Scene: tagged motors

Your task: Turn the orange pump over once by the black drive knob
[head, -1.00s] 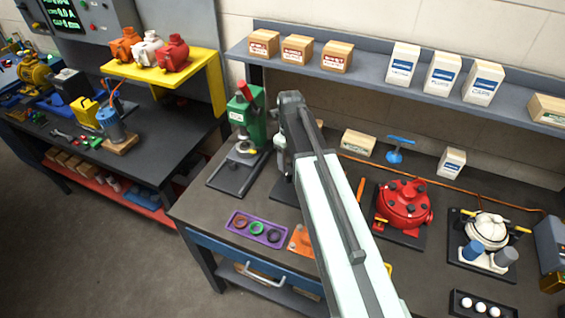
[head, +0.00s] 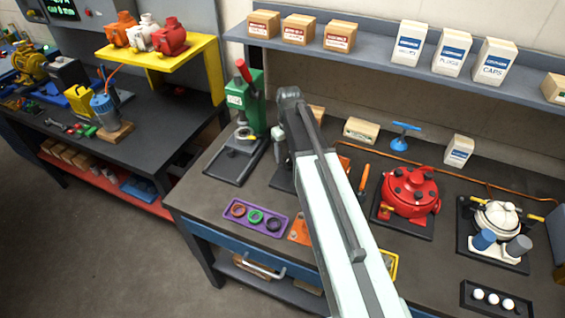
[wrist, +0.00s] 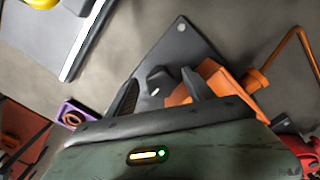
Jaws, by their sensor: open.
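The orange pump (wrist: 215,82) shows in the wrist view on a dark base plate (wrist: 178,48), partly behind my gripper's right finger. My gripper (wrist: 160,88) is open, its two dark fingers spread over the plate. A small dark piece (wrist: 156,91) shows between them; it may be the black drive knob, but I cannot tell for sure. No contact with it is clear. In the head view my arm covers most of the pump and its plate, and my gripper is hidden there.
A green press (head: 247,100) stands left of my arm, and a purple tray (head: 255,217) with rings lies in front of it. A red pump (head: 410,190) and a white pump (head: 497,218) stand to the right. A shelf (head: 375,58) with boxes runs above the bench.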

